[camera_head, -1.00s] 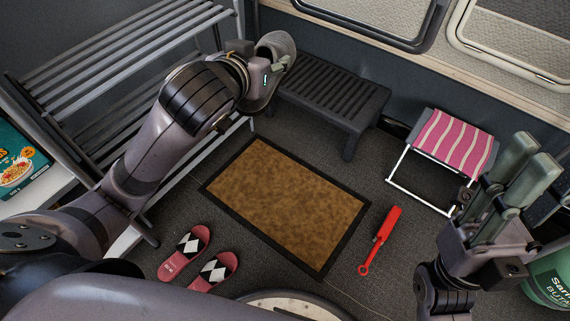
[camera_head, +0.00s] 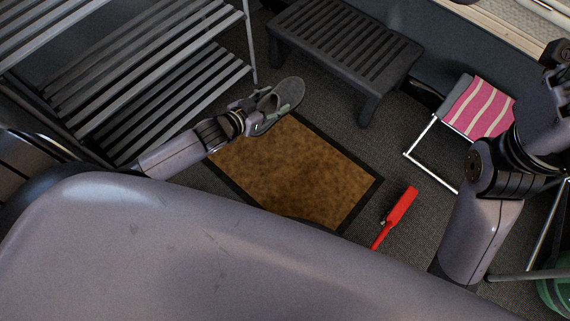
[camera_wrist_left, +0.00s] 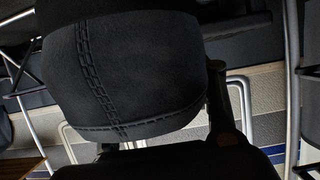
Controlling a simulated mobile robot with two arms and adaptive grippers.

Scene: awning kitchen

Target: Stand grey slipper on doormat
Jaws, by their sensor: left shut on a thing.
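The grey slipper (camera_head: 290,93) is in my left gripper (camera_head: 257,105), at the far left corner of the doormat (camera_head: 290,170). The gripper is shut on the slipper's rear part, and its toe points away to the upper right. I cannot tell whether the sole touches the mat or hangs above it. In the left wrist view the slipper (camera_wrist_left: 130,70) fills the middle as dark stitched fabric. The mat is brown with a black border, its near part hidden by my body. My right gripper (camera_head: 552,75) is at the right edge, its fingers unclear.
A dark slatted step stool (camera_head: 345,45) stands behind the mat. A grey slatted rack (camera_head: 150,90) is at left. A red tool (camera_head: 398,210) lies right of the mat, and a pink striped folding stool (camera_head: 480,108) is beyond it. Most of the visible mat is bare.

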